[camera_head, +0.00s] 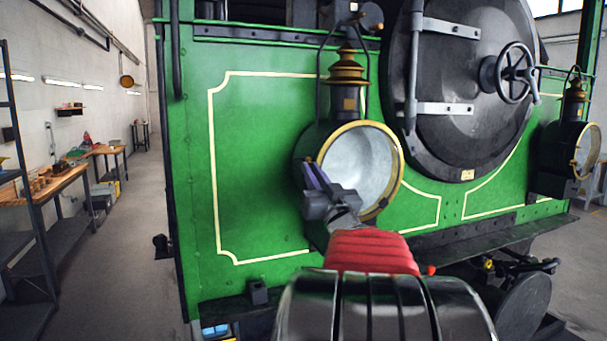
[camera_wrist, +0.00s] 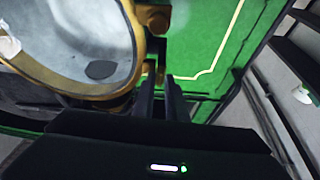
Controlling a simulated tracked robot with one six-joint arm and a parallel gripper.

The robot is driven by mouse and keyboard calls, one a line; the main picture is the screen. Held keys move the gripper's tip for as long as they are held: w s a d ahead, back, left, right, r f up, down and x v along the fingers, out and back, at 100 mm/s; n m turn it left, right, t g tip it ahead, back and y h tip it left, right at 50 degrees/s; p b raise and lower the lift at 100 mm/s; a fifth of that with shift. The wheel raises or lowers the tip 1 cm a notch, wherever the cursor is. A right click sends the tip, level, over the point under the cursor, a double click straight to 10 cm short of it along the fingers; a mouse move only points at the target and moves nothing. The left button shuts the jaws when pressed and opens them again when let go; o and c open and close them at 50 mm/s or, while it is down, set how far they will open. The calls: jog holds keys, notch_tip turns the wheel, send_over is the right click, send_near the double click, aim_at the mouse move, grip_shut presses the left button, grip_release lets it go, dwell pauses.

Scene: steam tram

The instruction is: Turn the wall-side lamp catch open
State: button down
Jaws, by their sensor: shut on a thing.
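The wall-side lamp (camera_head: 358,165) is the left of two round lamps on the green front, with a brass rim and pale glass. It also fills the upper left of the wrist view (camera_wrist: 75,40). The brass lamp catch (camera_wrist: 155,20) sits on the rim's wall-facing side; its lower part is partly hidden by my fingers. My gripper (camera_head: 313,174) reaches up to the rim's left edge in the head view. In the wrist view my two dark fingers (camera_wrist: 162,92) are close together at the brass fitting, shut on it. The exact grip is hard to see.
The green tram front (camera_head: 260,160) stands right behind the lamp. A second lamp (camera_head: 572,150) is at the far right, and a round black door with a handwheel (camera_head: 513,73) lies between.

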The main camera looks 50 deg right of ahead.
jog(key=shift+w+a+r+n+t+y, duration=0.15)
jog(key=shift+n+t+y, duration=0.3)
jog(key=shift+n, duration=0.45)
jog(key=c, duration=2)
grip_release()
jog(key=shift+a, duration=0.1)
jog(key=shift+o, duration=0.4)
jog(key=shift+w, duration=0.25)
jog(key=shift+s, duration=0.3)
jog(key=v, duration=1.3)
jog(key=shift+s+a, duration=0.25)
jog(key=shift+a, duration=0.05)
